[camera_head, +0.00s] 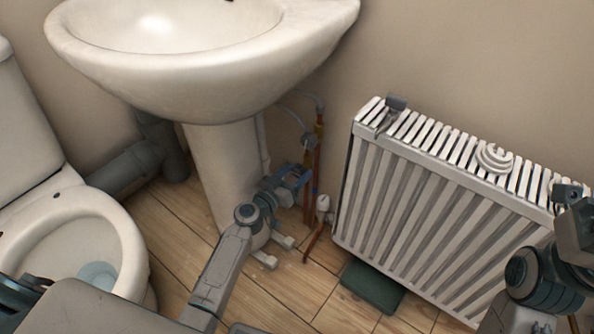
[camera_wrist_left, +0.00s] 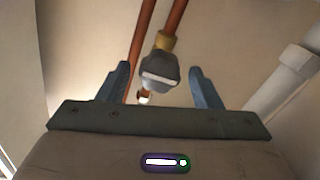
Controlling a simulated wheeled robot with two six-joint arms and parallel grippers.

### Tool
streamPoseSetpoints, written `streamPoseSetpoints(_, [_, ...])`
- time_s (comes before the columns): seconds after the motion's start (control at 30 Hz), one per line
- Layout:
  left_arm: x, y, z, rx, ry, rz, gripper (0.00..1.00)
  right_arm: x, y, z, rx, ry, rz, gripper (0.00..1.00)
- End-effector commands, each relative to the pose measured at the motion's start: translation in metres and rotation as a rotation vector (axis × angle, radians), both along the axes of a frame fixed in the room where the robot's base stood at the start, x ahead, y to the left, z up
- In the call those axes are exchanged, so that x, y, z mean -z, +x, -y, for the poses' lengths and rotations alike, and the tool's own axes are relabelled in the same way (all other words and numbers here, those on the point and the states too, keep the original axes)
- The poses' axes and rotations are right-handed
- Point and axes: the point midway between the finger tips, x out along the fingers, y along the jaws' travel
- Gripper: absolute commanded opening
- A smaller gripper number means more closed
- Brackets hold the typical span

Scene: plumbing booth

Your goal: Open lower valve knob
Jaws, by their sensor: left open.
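In the left wrist view, a grey-white valve knob (camera_wrist_left: 160,72) sits below a brass collar on a copper pipe. It lies between the two blue fingers of my left gripper (camera_wrist_left: 160,78), with gaps at both sides. The gripper is open and does not hold it. In the head view, my left gripper (camera_head: 293,178) is beside the copper pipes under the basin, partly covering that area. A white valve knob (camera_head: 323,203) shows just right of it, near the radiator. I cannot tell whether both views show the same knob. My right gripper (camera_head: 572,193) is at the right edge, its fingers unclear.
The basin pedestal (camera_head: 222,165) stands left of my left gripper. The white radiator (camera_head: 430,205) stands to the right against the wall. Copper pipes (camera_head: 309,190) run down to the wooden floor (camera_head: 290,285). A toilet (camera_head: 75,235) is at the left.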

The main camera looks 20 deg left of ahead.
Motion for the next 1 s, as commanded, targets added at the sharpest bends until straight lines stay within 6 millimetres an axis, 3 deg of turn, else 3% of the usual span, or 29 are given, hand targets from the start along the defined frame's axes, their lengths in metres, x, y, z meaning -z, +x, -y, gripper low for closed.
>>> streamPoseSetpoints(0.4, [0.0002, 0.011, 0.0042, 0.0, 0.0, -0.001, 0.59, 0.0, 0.0001, 0.0, 0.0, 0.0, -0.001, 0.59])
streamPoseSetpoints(0.43, [0.0002, 0.011, 0.004, 0.0, 0.0, -0.001, 0.57, 0.0, 0.0002, 0.0, 0.0, 0.0, -0.001, 0.59])
streamPoseSetpoints(0.67, [0.0001, 0.0109, 0.0041, 0.0, 0.0, 0.0, 0.14, 0.0, 0.0001, 0.0, 0.0, 0.0, -0.001, 0.59])
streamPoseSetpoints(1.0, [0.0008, 0.0108, 0.0038, 0.0, -0.043, -0.016, 0.14, 0.0006, 0.0005, 0.0003, -0.002, 0.003, 0.003, 0.59])
